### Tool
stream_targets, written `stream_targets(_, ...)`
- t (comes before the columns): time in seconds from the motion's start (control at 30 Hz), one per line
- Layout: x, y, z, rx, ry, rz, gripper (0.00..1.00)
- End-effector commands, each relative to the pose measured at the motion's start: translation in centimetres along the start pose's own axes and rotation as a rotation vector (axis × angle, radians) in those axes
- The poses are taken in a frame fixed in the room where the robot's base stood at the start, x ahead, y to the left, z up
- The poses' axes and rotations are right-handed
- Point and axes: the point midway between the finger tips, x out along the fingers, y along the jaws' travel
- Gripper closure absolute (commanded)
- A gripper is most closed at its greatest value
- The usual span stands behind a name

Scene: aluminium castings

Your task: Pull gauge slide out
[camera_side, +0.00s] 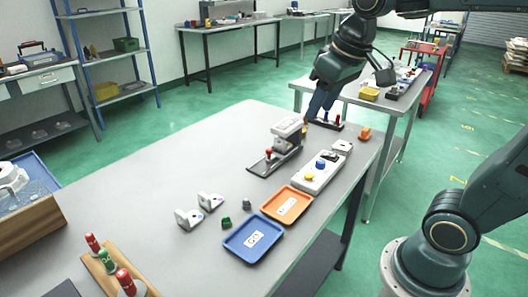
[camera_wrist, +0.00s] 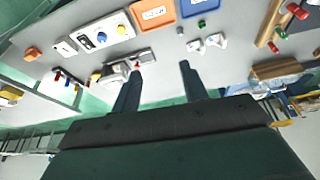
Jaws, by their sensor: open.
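The gauge (camera_side: 288,129), a grey block on a dark base with a red-knobbed slide (camera_side: 268,154) at its front, stands toward the far side of the grey table. In the wrist view the gauge (camera_wrist: 115,72) lies at left, with its red knob (camera_wrist: 137,64) close to the left fingertip in the picture. My gripper (camera_side: 312,117) is behind the gauge in the side view, its fingers partly hidden. In the wrist view my gripper (camera_wrist: 161,66) has its two fingers wide apart with nothing between them. I cannot tell the exact gap between fingers and knob.
A control box (camera_side: 310,180) with yellow and blue buttons, an orange tray (camera_side: 272,208) and a blue tray (camera_side: 235,244) stand right of and before the gauge. White castings (camera_side: 188,219) lie nearer the front. An orange block (camera_side: 364,133) sits at the right edge.

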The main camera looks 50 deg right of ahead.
Motion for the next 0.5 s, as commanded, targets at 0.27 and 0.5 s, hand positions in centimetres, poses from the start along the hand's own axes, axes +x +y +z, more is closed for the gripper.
stream_targets(0.27,2.0,1.9,-5.8,0.037,-0.076,0.014,0.56)
stream_targets(0.5,4.7,3.9,-10.2,0.068,-0.137,0.022,0.56)
